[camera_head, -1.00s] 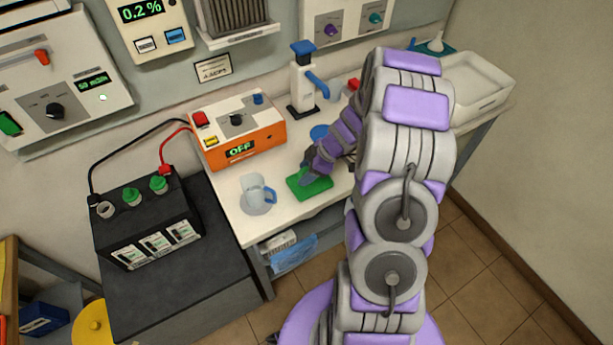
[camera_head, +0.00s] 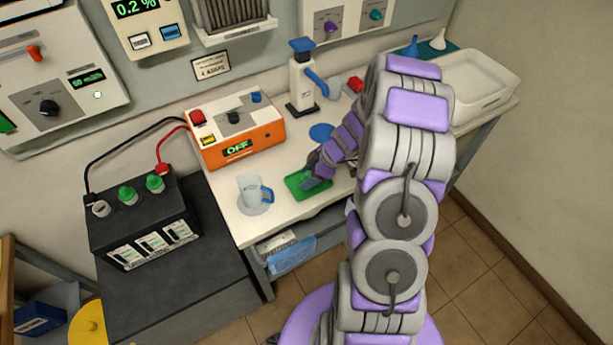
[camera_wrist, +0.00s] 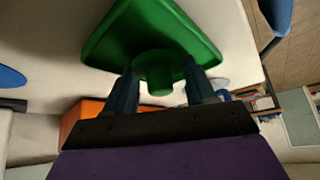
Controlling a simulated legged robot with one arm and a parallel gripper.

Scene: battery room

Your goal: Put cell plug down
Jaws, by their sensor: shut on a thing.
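A green cell plug (camera_wrist: 158,69) is between the two blue fingers of my gripper (camera_wrist: 161,88) in the wrist view. My gripper is shut on it. A flat green tray (camera_wrist: 110,47) lies just beyond the plug; I cannot tell whether the plug touches it. In the head view, my gripper (camera_head: 309,181) is low over the green tray (camera_head: 293,185) on the white bench, and the fingers mostly hide the plug. The black battery (camera_head: 140,222) at left has two green plugs in its top and one open, pale-rimmed hole (camera_head: 101,209).
A clear jug with a blue handle (camera_head: 252,188) stands left of the tray. The orange charger (camera_head: 236,137), showing OFF, is behind it. A blue disc (camera_head: 321,132), a white pump bottle (camera_head: 302,80) and a white basin (camera_head: 480,82) are farther back. The bench's front edge is close to the tray.

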